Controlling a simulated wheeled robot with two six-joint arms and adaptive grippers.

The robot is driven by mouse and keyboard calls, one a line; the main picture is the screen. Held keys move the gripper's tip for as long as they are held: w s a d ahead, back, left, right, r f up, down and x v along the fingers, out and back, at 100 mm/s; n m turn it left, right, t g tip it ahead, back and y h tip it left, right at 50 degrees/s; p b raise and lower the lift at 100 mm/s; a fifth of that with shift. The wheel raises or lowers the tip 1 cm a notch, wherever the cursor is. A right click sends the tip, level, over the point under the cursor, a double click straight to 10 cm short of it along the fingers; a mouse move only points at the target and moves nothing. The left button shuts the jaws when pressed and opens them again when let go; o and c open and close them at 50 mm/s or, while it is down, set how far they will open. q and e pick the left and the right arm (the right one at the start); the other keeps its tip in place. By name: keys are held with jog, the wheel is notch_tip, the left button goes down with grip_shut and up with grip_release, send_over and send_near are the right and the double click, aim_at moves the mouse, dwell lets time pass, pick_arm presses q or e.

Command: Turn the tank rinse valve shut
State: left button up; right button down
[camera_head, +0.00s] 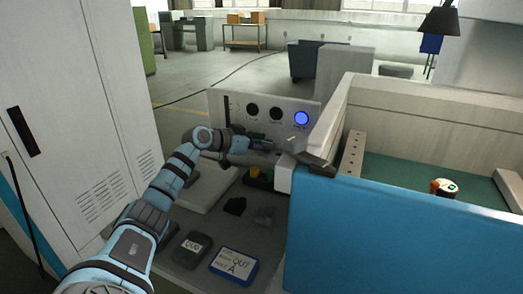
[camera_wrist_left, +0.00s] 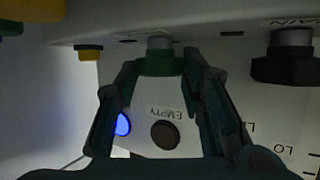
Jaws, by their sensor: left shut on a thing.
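My left gripper (camera_head: 264,143) reaches across to the side of the machine in the head view. In the left wrist view its two fingers (camera_wrist_left: 162,75) close on a green valve knob (camera_wrist_left: 160,66) on a short grey stem under a pale surface. The knob sits between the fingertips, and its label is not visible. I cannot tell how far it is turned. In the head view the knob is hidden by the gripper. My right gripper is in neither view.
A black knob (camera_wrist_left: 285,70) and a smaller yellow one (camera_wrist_left: 90,54) flank the green knob. Behind is a panel (camera_head: 228,107) with a lit blue lamp (camera_head: 301,118) and dark round lamps. The blue tank wall (camera_head: 400,235) stands right; a grey cabinet (camera_head: 80,110) stands left.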

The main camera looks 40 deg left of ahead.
pick_arm(q)
jog(key=shift+f, duration=0.15)
jog(key=o, duration=1.1)
jog(key=shift+o, duration=0.2)
jog(key=v, duration=0.7)
jog(key=shift+s, duration=0.2)
jog(key=shift+s+a, duration=0.1)
jog(key=shift+a, duration=0.05)
